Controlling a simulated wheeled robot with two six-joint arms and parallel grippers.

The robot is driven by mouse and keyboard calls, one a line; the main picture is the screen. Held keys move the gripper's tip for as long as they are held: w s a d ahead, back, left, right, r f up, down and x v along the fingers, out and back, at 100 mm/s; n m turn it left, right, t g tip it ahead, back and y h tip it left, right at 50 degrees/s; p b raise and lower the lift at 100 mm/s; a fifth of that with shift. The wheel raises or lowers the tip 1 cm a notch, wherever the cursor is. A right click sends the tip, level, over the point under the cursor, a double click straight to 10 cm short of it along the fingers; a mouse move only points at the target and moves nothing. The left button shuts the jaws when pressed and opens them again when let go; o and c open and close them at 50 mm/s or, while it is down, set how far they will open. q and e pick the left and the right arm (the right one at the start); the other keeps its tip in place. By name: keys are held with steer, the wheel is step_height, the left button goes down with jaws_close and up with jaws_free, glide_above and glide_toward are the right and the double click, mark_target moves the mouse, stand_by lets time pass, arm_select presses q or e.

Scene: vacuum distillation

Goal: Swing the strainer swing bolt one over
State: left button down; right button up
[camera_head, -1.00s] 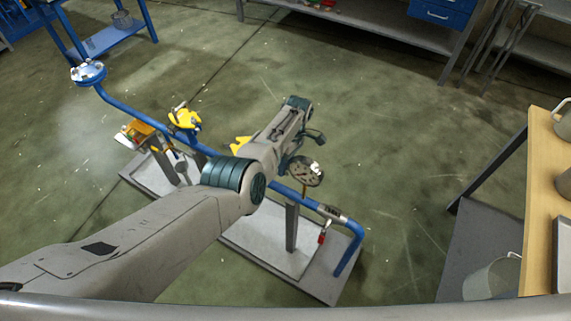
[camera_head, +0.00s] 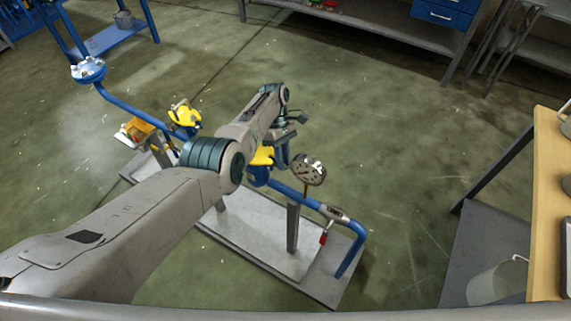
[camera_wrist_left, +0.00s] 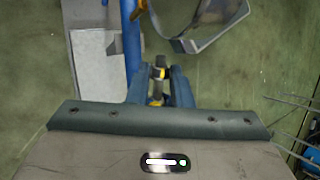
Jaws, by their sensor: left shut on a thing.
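The blue pipe line (camera_head: 124,109) crosses the floor rig, with a yellow and blue fitting (camera_head: 262,157) partly hidden behind my left arm; I take this to be the strainer. My left gripper (camera_head: 285,155) is at this fitting, its fingers mostly hidden by the arm in the head view. In the left wrist view my left gripper (camera_wrist_left: 159,84) is closed on a small dark and yellow piece (camera_wrist_left: 158,72), which seems to be the swing bolt. Its exact tilt cannot be told. My right gripper is out of view.
A round gauge (camera_head: 308,169) stands on the pipe close to the gripper's right. A red-handled small valve (camera_head: 323,238) hangs farther along. A yellow fitting (camera_head: 185,115) sits to the left.

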arm_select(q)
steer(key=shift+w+a+r+g+h, duration=0.2)
steer(key=shift+g+h, duration=0.1)
steer(key=shift+h, duration=0.1)
steer(key=c, duration=1.5)
jaws_free()
steer(key=shift+c, duration=0.2)
steer(key=shift+s, duration=0.1)
arm_select(e)
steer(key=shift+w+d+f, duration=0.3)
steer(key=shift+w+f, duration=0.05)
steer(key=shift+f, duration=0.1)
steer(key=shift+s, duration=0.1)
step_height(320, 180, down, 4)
steer(key=b, duration=0.5)
arm_select(q)
steer(key=b+v, duration=0.2)
steer(key=v, duration=0.8)
steer(key=shift+w+r+b, duration=0.2)
steer(key=shift+r+b, duration=0.1)
steer(key=shift+b, duration=0.05)
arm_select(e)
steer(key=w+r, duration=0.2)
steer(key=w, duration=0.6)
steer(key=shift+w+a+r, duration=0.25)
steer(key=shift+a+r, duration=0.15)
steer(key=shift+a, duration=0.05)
